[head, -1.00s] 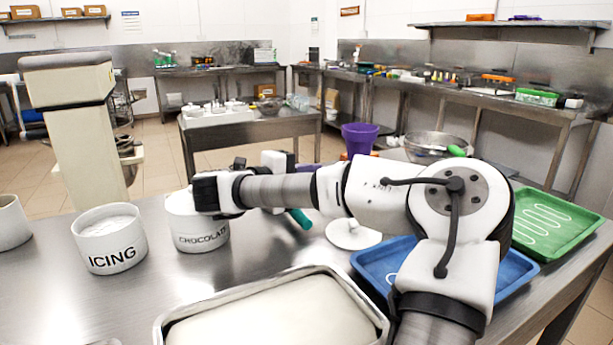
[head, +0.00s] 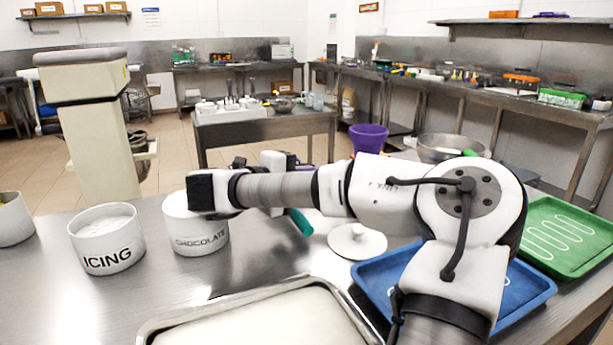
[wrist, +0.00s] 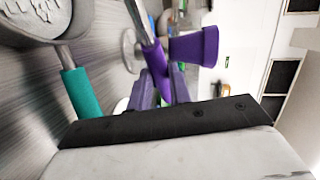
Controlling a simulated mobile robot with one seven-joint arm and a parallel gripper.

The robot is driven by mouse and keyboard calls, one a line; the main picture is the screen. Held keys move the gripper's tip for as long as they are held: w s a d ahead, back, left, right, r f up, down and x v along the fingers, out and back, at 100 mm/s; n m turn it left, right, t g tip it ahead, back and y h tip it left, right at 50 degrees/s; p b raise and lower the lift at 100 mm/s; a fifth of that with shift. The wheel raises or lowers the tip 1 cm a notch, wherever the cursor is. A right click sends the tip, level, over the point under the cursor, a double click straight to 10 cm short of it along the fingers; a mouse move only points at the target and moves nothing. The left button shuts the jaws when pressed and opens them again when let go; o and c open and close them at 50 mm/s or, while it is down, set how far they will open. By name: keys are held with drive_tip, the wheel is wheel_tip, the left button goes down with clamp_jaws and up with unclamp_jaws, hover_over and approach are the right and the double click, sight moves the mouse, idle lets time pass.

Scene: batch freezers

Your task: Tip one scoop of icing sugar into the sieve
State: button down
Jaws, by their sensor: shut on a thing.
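The white tub marked ICING (head: 107,240) stands on the steel table at left, with white powder visible inside. My gripper (wrist: 161,80) is shut on the purple handle (wrist: 154,54) of a tool with a thin metal shank; its working end is outside the wrist view. In the head view my arm mostly hides the gripper and tool. A teal handle (head: 300,222) lies right of the CHOCOLATE tub. In the wrist view, the teal handle (wrist: 80,94) joins a round grey-rimmed thing (wrist: 60,32), perhaps the sieve, with a pale, uneven patch inside. Whether that is powder I cannot tell.
The CHOCOLATE tub (head: 196,228) stands close by my wrist. Another tub (head: 12,222) is at the left edge. A large metal tray (head: 270,315) lies in front; a white disc (head: 357,241), blue tray (head: 385,275) and green tray (head: 562,235) are at right.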

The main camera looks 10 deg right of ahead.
drive_tip(key=r+g+y+p, duration=0.1)
drive_tip(key=p, duration=0.3)
drive_tip(key=n+g+y+p, duration=0.1)
drive_tip(key=p, duration=0.3)
drive_tip(key=shift+w+d+r, duration=0.1)
drive_tip(key=shift+w+r, duration=0.05)
drive_tip(key=shift+r, duration=0.25)
drive_tip(key=shift+r+n+y+p, duration=0.1)
drive_tip(key=shift+n+y+p, duration=0.3)
drive_tip(key=shift+p, duration=0.6)
drive_tip(key=shift+w+g+p, duration=0.1)
drive_tip(key=shift+g+p, duration=0.2)
drive_tip(key=shift+p, duration=0.2)
